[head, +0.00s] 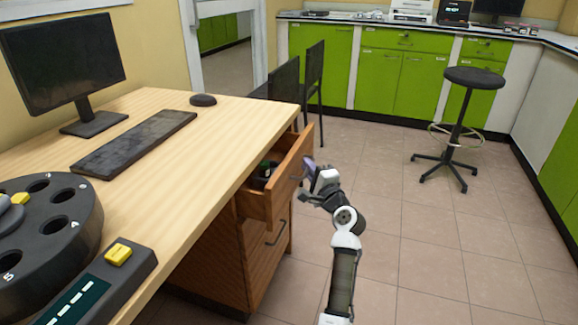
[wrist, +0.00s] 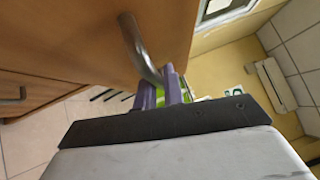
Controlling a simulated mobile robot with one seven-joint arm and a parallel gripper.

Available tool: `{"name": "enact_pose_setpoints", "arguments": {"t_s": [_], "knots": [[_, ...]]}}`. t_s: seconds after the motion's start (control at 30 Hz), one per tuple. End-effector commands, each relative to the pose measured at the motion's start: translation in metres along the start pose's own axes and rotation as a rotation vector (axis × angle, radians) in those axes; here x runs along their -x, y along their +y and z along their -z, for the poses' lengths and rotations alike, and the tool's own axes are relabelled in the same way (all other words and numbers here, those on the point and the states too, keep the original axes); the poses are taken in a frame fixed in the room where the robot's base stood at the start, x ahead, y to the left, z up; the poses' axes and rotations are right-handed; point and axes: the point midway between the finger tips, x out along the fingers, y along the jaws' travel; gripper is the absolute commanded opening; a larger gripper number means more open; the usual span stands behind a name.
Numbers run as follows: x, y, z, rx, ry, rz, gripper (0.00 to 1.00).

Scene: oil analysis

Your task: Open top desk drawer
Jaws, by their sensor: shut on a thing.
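The top desk drawer (head: 284,178) is under the right end of the wooden desk (head: 225,112) and stands pulled out, with dark items showing inside. My gripper (head: 308,168) is at the drawer's front face. In the wrist view, my gripper's purple fingers (wrist: 165,92) are shut on the curved metal handle (wrist: 138,48) of the drawer near one end of it. The drawer front (wrist: 165,25) fills the upper part of that view. In the head view the handle is mostly hidden by my gripper.
A lower drawer (head: 268,252) with its own handle is closed below. A black chair (head: 285,85) stands behind the desk end. A black stool (head: 465,110) stands farther right. The tiled floor (head: 430,240) around my arm is clear.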

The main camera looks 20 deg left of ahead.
Motion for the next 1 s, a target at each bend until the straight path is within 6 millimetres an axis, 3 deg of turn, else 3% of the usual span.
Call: {"name": "enact_pose_setpoints", "arguments": {"t_s": [0.2, 0.5, 0.73, 1.0], "knots": [[0.045, -0.012, 0.045, 0.000, 0.006, 0.001, 0.00], [0.091, -0.025, 0.091, 0.000, 0.004, 0.001, 0.00], [0.110, -0.031, 0.110, 0.000, 0.003, 0.000, 0.00], [0.117, -0.033, 0.117, 0.000, 0.002, 0.001, 0.00]]}}
